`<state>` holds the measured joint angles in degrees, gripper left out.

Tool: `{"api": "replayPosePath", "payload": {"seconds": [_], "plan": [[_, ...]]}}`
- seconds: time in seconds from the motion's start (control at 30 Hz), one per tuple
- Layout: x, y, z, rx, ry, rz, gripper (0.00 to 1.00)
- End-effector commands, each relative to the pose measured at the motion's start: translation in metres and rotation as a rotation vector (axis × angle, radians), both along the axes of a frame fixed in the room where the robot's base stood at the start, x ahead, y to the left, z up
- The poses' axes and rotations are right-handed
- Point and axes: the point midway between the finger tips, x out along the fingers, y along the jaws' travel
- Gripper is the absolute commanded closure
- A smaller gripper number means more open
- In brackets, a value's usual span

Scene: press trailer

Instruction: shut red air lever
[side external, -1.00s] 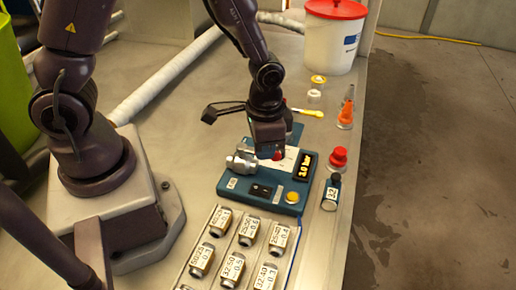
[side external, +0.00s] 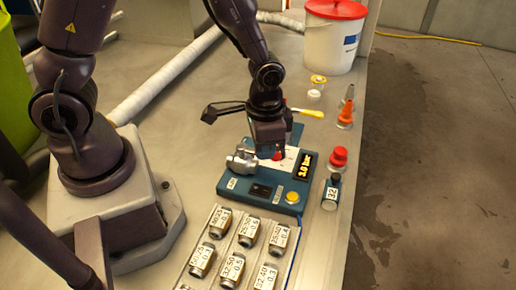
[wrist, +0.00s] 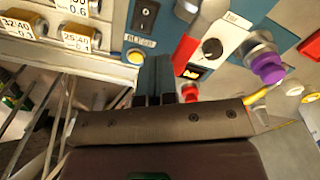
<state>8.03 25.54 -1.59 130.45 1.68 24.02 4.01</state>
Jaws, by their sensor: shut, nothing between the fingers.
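The blue press unit (side external: 232,190) stands on the bench, with a silver fitting (side external: 243,160) on top and a display (side external: 306,165) that appears to read 3.0 bar. The red lever (wrist: 186,50) shows in the wrist view, running down from a grey part, close to the right of my fingers. In the side view only a little red (side external: 277,155) shows beside my gripper (side external: 266,146), which hides the rest. My gripper's dark fingers (wrist: 155,80) are shut and empty, over the unit. I cannot tell whether they touch the lever.
A tray of labelled fittings (side external: 240,247) stands in front of the unit. A white bucket (side external: 330,42) stands behind. The bench's right edge is close.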

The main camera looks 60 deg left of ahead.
Motion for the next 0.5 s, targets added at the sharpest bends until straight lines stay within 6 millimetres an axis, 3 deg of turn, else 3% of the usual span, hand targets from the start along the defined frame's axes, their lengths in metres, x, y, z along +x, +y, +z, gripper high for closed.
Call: {"api": "replayPosePath", "payload": {"seconds": [0.5], "plan": [[0.0,0.0,-0.0044,0.0,0.001,0.0,1.0]]}}
